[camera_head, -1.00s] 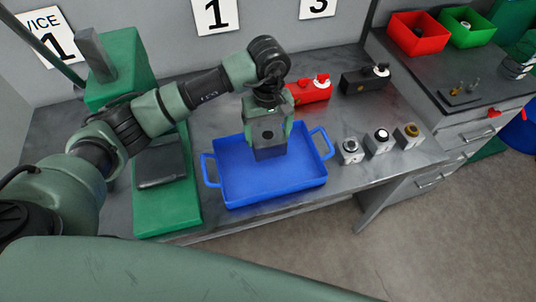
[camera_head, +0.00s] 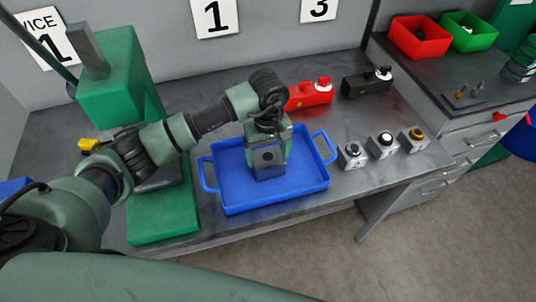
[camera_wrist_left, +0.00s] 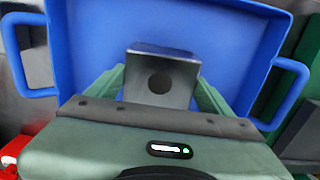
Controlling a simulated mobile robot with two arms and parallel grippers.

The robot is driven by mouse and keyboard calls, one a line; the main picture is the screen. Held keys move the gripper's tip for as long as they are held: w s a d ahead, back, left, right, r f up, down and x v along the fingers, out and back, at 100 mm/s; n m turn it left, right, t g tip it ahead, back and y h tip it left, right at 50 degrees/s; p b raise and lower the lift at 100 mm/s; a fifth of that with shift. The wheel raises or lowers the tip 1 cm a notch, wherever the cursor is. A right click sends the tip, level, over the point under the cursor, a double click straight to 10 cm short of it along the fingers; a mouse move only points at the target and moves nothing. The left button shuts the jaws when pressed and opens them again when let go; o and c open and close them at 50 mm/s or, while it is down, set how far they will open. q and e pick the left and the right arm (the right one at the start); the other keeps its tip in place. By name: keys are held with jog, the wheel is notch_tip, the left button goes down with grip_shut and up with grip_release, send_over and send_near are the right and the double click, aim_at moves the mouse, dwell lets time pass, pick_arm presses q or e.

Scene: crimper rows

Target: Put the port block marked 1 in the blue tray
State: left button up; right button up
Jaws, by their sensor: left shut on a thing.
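The blue tray (camera_head: 224,204) lies on the grey bench, with a handle at each short end. My left gripper (camera_head: 270,164) is over the middle of the tray and points down. It is shut on a grey block (camera_wrist_left: 160,78) with a round dark hole, seen between the fingers in the left wrist view. The blue tray floor (camera_wrist_left: 225,50) shows behind the block. I cannot tell whether the block touches the floor. No number is readable on it. My right gripper is not in view.
Three small port blocks (camera_head: 384,144) stand right of the tray. A red device (camera_head: 310,96) and a black device (camera_head: 366,85) stand behind. A green press (camera_head: 160,215) is close on the left. Red (camera_head: 420,40) and green (camera_head: 468,36) bins sit at the back right.

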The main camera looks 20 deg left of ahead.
aim_at(268, 157)
pick_arm(q)
jog(key=shift+f, duration=0.1)
jog(key=o, duration=2)
jog(key=shift+s, duration=0.1)
jog(key=shift+r, duration=0.35)
notch_tip(268, 157, up, 7)
jog(key=p, duration=0.3)
jog(key=shift+r, duration=0.1)
